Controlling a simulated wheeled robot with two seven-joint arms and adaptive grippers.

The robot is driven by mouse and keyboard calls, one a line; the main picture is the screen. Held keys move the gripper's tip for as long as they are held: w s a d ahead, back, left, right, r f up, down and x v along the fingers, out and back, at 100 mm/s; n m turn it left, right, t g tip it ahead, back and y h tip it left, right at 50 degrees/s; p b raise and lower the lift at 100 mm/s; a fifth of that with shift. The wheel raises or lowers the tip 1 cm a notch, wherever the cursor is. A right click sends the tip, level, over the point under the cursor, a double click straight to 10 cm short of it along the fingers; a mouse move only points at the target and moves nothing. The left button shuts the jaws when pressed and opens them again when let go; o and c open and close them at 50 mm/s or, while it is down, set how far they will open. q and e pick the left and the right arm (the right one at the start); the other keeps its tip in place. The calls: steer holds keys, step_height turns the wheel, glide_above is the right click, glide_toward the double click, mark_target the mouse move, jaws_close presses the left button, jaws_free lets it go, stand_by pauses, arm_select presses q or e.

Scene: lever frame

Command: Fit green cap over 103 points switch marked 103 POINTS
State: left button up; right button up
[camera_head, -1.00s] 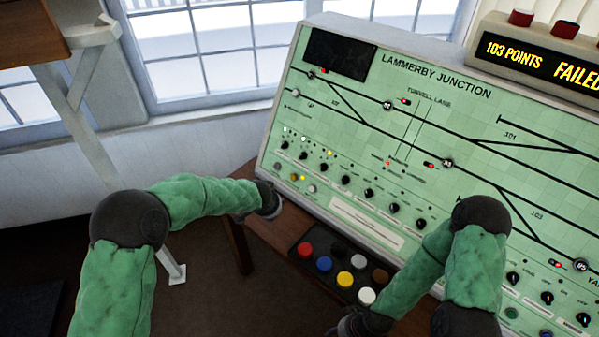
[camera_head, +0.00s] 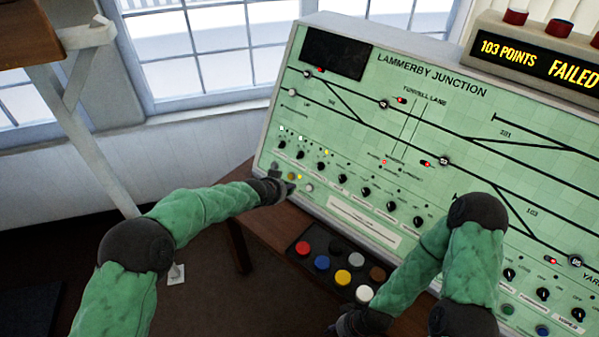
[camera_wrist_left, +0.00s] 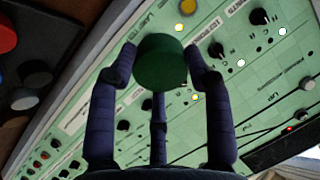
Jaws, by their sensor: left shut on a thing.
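In the left wrist view a round dark green cap (camera_wrist_left: 160,62) is held between the fingers of my left gripper (camera_wrist_left: 162,68). In the head view my left gripper (camera_head: 284,186) is at the lower left of the green control panel (camera_head: 375,120), by small buttons and knobs; the cap is hard to make out there. Several black rotary switches (camera_head: 343,178) run along the panel, but their small labels cannot be read, so I cannot tell which is marked 103 POINTS. My right gripper (camera_head: 345,325) is low in the view, partly hidden by its arm; its fingers are unclear.
A dark tray (camera_head: 306,273) with several coloured caps, including red (camera_head: 302,248), blue (camera_head: 322,262), yellow (camera_head: 342,277) and white (camera_head: 364,294), lies on the wooden desk (camera_head: 262,222) before the panel. A display (camera_head: 535,60) above reads 103 POINTS FAILED.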

mark_target(318, 167)
arm_select(q)
steer(key=shift+w+d+r+m+t+h, duration=0.4)
steer(key=shift+w+d+r+m+h, duration=0.3)
steer(key=shift+w+d+r+h, duration=0.25)
steer(key=shift+w+d+f+m+t+h+b, duration=0.15)
steer(key=shift+w+d+m+h+b, duration=0.3)
steer(key=shift+w+d, duration=1.25)
steer(key=shift+w+d+f+m+t+h+b, duration=0.15)
steer(key=shift+w+d+m+h, duration=0.5)
steer(key=shift+w+d, duration=1.05)
steer(key=shift+d+p+x, duration=0.25)
steer(key=shift+p+x, duration=0.1)
steer(key=shift+x, duration=0.75)
steer(key=shift+s, duration=0.1)
steer(key=o, duration=1.4)
